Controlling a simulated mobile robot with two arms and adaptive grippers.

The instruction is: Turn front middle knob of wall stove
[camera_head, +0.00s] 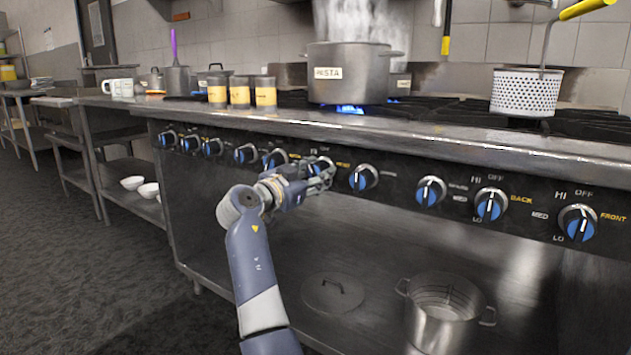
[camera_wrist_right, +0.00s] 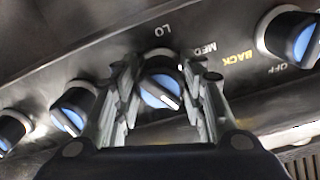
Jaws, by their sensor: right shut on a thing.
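The wall stove (camera_head: 440,135) has a dark front panel with a row of blue-faced knobs. My right gripper (camera_head: 322,178) is at a knob (camera_head: 318,163) near the middle of the row. In the right wrist view the two fingers of my right gripper (camera_wrist_right: 160,95) stand on either side of this blue knob (camera_wrist_right: 160,92) and are closed on it. The knob's white pointer line faces the lower right in that view. "LO" and "MED" are printed beside it. In the head view the fingers partly hide the knob. My left gripper is not in view.
Neighbouring knobs sit close on both sides, one to the right (camera_head: 363,178) and one to the left (camera_head: 275,159). A steaming pasta pot (camera_head: 345,75) stands over a blue flame. A white perforated pot (camera_head: 527,92) is on the right. A metal pot (camera_head: 443,325) sits on the shelf below.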

